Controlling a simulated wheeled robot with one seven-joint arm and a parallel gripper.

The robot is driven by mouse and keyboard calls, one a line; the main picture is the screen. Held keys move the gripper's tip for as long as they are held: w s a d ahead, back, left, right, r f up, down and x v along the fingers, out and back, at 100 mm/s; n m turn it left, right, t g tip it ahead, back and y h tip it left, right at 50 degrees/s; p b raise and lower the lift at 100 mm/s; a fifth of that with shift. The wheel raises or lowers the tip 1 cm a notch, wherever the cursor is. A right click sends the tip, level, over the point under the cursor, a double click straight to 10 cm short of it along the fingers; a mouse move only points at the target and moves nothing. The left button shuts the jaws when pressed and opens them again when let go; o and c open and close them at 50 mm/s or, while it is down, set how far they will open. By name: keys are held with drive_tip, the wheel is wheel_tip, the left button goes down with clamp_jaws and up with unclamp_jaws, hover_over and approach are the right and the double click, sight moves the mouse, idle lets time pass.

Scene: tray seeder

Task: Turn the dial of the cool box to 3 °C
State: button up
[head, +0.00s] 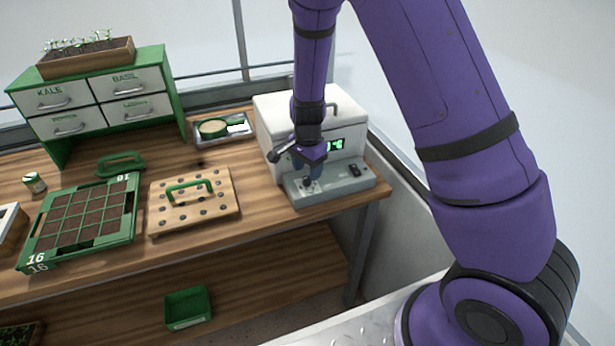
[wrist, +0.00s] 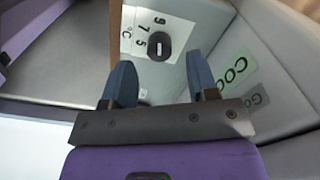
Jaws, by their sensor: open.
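I cannot tell which number the mark points at; other numbers are hidden or too small. My gripper (head: 309,178) is over the ledge, pointing down. In the wrist view its blue fingers (wrist: 161,68) are open and empty, with the dial beyond and between their tips.
A wooden board with a green handle (head: 190,190), a green seed tray (head: 40,243) and a drawer cabinet (head: 105,122) stand farther left. A grey switch block (head: 355,170) sits on the ledge's right.

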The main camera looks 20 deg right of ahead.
sight(307, 177)
drive_tip(key=shift+f, duration=1.7)
drive_tip(key=c, duration=0.9)
drive_tip(key=shift+c, duration=0.2)
